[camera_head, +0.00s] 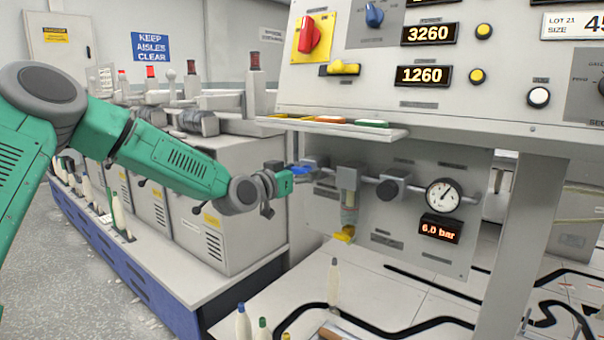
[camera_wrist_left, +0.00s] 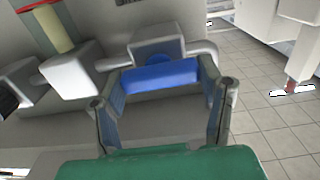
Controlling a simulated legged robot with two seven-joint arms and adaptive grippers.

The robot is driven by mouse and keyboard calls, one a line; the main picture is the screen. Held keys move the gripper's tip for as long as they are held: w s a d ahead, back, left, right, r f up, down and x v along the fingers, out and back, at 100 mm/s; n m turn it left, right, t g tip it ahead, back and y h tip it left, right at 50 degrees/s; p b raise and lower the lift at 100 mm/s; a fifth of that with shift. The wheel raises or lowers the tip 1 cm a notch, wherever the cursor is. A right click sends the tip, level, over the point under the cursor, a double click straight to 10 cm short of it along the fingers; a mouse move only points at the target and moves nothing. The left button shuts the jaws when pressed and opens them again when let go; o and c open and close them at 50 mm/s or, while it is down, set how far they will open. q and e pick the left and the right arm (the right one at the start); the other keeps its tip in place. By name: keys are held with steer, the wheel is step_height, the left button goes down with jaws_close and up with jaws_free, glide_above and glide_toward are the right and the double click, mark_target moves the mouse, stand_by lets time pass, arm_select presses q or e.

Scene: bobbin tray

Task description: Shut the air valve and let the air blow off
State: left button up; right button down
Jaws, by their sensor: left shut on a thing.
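The air valve has a blue lever handle (camera_head: 300,169) at the left end of the pipe line on the grey panel. In the left wrist view the blue handle (camera_wrist_left: 160,75) lies between my left gripper's two fingers, below the grey valve body (camera_wrist_left: 157,42). My left gripper (camera_head: 282,180) is shut on this handle; its fingers also show in the wrist view (camera_wrist_left: 158,108). The pressure display (camera_head: 440,228) reads 6.0 bar, and the round gauge (camera_head: 443,195) sits above it. My right gripper is not in view.
The filter unit (camera_head: 348,205) with a yellow bottom hangs right of the valve. A ledge with coloured pads (camera_head: 335,124) juts out above the pipe line. Bobbins (camera_head: 243,322) stand below, and black hoses (camera_head: 400,330) lie on the pale surface. A machine row (camera_head: 190,210) stands behind my left arm.

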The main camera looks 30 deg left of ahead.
arm_select(q)
steer(key=shift+a, duration=0.1)
steer(key=n, duration=0.8)
steer(key=shift+a+f, duration=0.15)
steer(key=n+b, duration=0.1)
steer(key=n, duration=0.4)
steer(key=shift+a+f+b, duration=0.1)
steer(key=shift+b, duration=0.3)
steer(key=n+b, duration=0.2)
steer(key=n, duration=0.2)
steer(key=shift+n, duration=0.4)
steer(key=o, duration=1.1)
steer(key=shift+f, duration=0.1)
steer(key=shift+o, duration=0.3)
steer(key=shift+a, duration=0.15)
